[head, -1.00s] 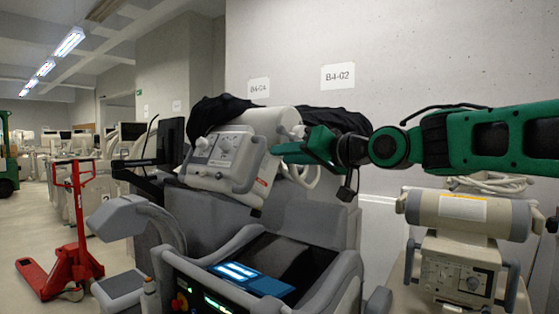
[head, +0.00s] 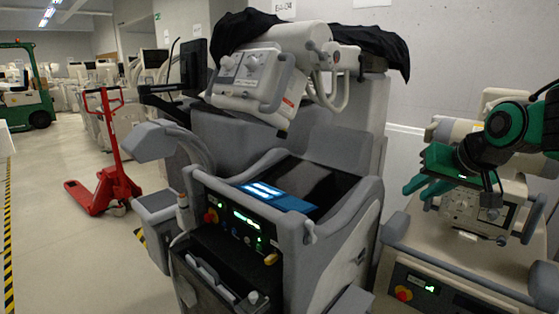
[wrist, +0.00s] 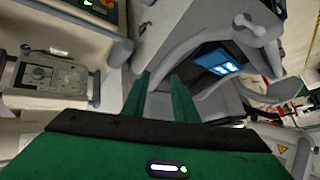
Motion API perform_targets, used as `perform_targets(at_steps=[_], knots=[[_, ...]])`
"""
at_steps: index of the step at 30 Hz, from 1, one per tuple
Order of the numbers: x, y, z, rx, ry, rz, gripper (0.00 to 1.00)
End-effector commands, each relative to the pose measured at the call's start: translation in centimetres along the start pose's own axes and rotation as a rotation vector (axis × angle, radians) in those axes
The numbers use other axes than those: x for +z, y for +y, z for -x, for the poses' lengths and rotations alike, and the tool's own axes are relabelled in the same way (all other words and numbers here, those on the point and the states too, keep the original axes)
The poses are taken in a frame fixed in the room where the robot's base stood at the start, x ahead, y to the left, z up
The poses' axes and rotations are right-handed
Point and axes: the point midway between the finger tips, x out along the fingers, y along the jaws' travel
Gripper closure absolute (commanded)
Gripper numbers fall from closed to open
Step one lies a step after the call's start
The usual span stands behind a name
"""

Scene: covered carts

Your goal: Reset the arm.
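My green gripper (head: 418,188) is at the right of the head view, at the end of my bent arm. It is in front of the beige machine (head: 455,270) there; whether it touches it I cannot tell. In the wrist view my gripper (wrist: 160,88) shows two green fingers apart with nothing between them. The grey cart (head: 330,215) stands to the left of my gripper, with a blue-lit screen on top. A black cover (head: 372,42) lies over the back of its upper unit (head: 262,75).
A red pallet jack (head: 112,180) stands on the floor at left, with a green forklift (head: 28,95) farther back. A wall is behind the carts. Open floor (head: 60,250) lies at the left, with yellow-black tape (head: 8,230).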

Motion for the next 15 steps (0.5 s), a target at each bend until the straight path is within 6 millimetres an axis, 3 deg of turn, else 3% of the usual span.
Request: perform_targets(at_steps=[1,6,9,15], knots=[[2.4,2.5,0.2,0.051,-0.053,-0.025,0.74],[11.0,9.3,1.8,0.202,-0.248,-0.110,0.74],[16.4,12.3,3.4,0.274,-0.370,-0.170,0.74],[24.7,15.2,6.6,0.356,-0.562,-0.274,0.74]])
